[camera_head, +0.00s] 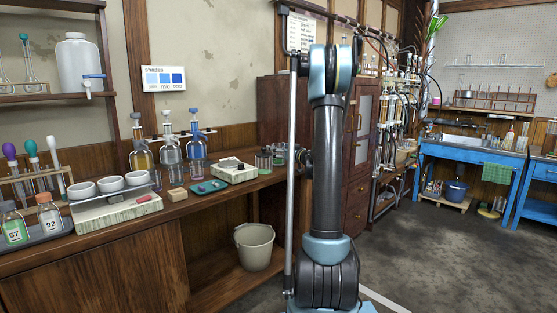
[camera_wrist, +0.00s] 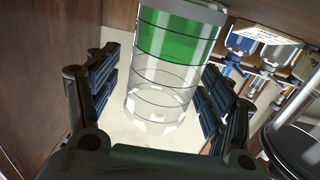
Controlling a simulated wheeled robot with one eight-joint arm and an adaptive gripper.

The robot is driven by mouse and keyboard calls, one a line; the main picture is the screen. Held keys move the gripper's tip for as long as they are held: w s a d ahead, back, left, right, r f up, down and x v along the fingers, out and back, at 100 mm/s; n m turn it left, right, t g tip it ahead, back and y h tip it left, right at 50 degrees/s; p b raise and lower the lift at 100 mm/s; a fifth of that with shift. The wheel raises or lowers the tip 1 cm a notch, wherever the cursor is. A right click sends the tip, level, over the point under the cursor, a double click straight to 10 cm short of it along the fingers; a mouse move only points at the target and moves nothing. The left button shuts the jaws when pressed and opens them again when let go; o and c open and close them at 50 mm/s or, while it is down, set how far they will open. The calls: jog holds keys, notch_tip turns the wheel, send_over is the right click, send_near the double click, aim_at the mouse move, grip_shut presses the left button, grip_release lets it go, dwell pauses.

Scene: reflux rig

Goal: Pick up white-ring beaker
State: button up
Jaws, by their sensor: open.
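In the wrist view a clear glass beaker (camera_wrist: 160,80) with green liquid and dark graduation lines stands between my gripper's fingers. The view is turned, so the liquid shows at the top of the picture, beside a pale grey-white band. My gripper (camera_wrist: 158,88) is open, with one dark ribbed finger on each side of the glass and gaps visible; I cannot tell whether either touches. In the head view a small beaker with green liquid (camera_head: 264,161) stands on the wooden counter near my arm. My gripper is mostly hidden there behind my arm.
A wooden cabinet (camera_head: 358,190) rises behind my arm. A bucket (camera_head: 254,247) stands below.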

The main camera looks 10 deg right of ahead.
jog(key=c, duration=1.3)
jog(key=shift+r, duration=0.15)
